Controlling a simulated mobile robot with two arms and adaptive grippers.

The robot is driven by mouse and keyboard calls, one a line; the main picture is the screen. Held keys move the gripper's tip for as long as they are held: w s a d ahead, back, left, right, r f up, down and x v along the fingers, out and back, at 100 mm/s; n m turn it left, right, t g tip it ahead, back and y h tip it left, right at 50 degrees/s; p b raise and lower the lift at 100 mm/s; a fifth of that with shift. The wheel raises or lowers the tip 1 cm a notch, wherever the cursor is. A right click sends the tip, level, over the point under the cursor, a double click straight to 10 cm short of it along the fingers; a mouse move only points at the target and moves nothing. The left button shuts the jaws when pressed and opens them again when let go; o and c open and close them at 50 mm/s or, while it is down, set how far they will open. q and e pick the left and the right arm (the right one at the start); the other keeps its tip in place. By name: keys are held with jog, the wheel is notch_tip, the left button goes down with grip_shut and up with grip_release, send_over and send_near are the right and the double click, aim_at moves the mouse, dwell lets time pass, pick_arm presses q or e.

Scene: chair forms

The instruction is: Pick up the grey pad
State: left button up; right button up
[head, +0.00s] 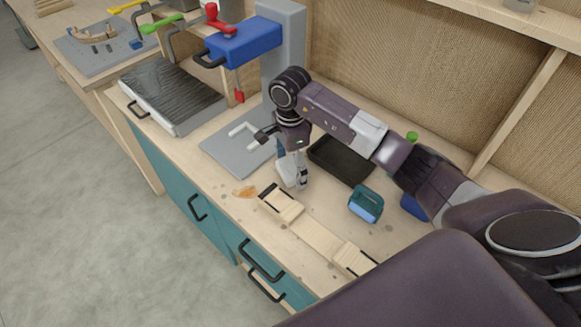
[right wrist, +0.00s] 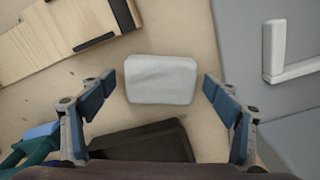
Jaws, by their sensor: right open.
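The grey pad (right wrist: 160,79) is a pale, rounded block lying on the wooden bench top. In the right wrist view it sits between the two fingers of my right gripper (right wrist: 159,83), with a gap on each side. In the head view my right gripper (head: 293,170) points down over the bench, and it partly hides the pad beneath it. The right gripper is open and holds nothing. My left gripper is not in view.
A black tray (head: 341,161) lies right of the gripper. A grey plate with a pale handle (head: 226,151) is to its left. A wooden clamp-like strip (head: 315,235) lies in front, with a teal brush-like block (head: 366,204) nearby. A blue press (head: 243,42) stands behind.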

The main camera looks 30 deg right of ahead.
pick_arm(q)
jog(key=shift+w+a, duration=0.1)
pick_arm(e)
jog(key=c, duration=1.1)
jog(key=shift+r, duration=0.1)
jog(key=r+b, duration=0.2)
jog(key=r, duration=0.7)
jog(key=shift+w+r+b, duration=0.1)
jog(key=shift+w+b, duration=0.1)
jog(key=shift+b, duration=0.15)
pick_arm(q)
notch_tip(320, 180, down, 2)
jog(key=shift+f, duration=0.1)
pick_arm(e)
notch_tip(320, 180, up, 11)
send_over(290, 166)
jog(key=shift+s+f, duration=0.15)
jog(key=shift+f, duration=0.05)
